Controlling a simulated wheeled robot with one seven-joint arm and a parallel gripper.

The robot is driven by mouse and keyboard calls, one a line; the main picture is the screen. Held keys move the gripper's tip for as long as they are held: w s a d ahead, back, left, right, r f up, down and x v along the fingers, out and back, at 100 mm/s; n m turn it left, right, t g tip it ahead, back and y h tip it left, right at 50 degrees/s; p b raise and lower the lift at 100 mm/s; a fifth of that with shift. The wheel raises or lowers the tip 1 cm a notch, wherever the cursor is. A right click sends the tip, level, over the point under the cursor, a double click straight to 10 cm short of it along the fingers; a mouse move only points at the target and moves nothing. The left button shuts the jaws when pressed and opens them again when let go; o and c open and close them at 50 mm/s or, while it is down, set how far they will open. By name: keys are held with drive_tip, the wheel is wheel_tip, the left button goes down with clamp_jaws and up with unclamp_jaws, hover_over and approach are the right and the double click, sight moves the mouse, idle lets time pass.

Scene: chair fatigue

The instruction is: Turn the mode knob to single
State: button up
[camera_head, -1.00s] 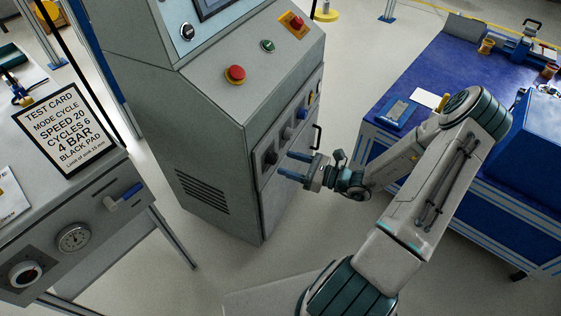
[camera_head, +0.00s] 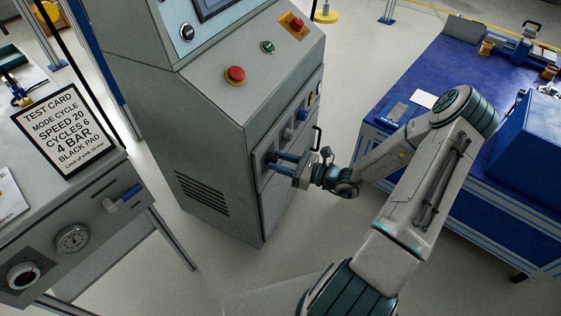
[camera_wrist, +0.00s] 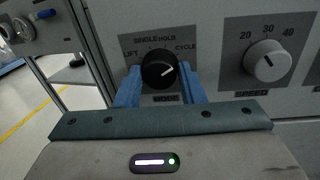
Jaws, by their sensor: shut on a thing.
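The black mode knob (camera_wrist: 158,72) is on the cabinet's front panel, in the middle of the wrist view. Its white pointer line aims up and to the right, toward the CYCLE label. LIFT, SINGLE and HOLD labels stand to the left of and above it. My gripper (camera_wrist: 160,71) has one blue finger on each side of the knob and is shut on it. In the head view my gripper (camera_head: 276,162) reaches the front of the grey cabinet (camera_head: 215,130); the knob is mostly hidden there by the fingers.
A pale speed knob (camera_wrist: 267,60) sits right of the mode knob. A black handle (camera_head: 317,138) sticks out of the cabinet near my gripper. A blue-topped bench (camera_head: 440,65) stands to the right. A test card (camera_head: 65,130) reading MODE CYCLE stands at left.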

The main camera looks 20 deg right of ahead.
drive_tip(key=n, duration=0.4)
drive_tip(key=n+b, duration=0.1)
drive_tip(key=n, duration=0.2)
drive_tip(key=shift+s+h, duration=0.1)
drive_tip(key=shift+h, duration=0.2)
drive_tip(key=n+b, duration=0.4)
drive_tip(key=n, duration=0.1)
drive_tip(key=shift+f+h, duration=0.15)
drive_tip(key=shift+h, duration=0.25)
drive_tip(key=shift+a+n+b, duration=0.1)
drive_tip(key=shift+n+b, duration=1.2)
drive_tip(key=shift+n, duration=0.1)
drive_tip(key=shift+r, duration=0.2)
drive_tip(key=o, duration=1)
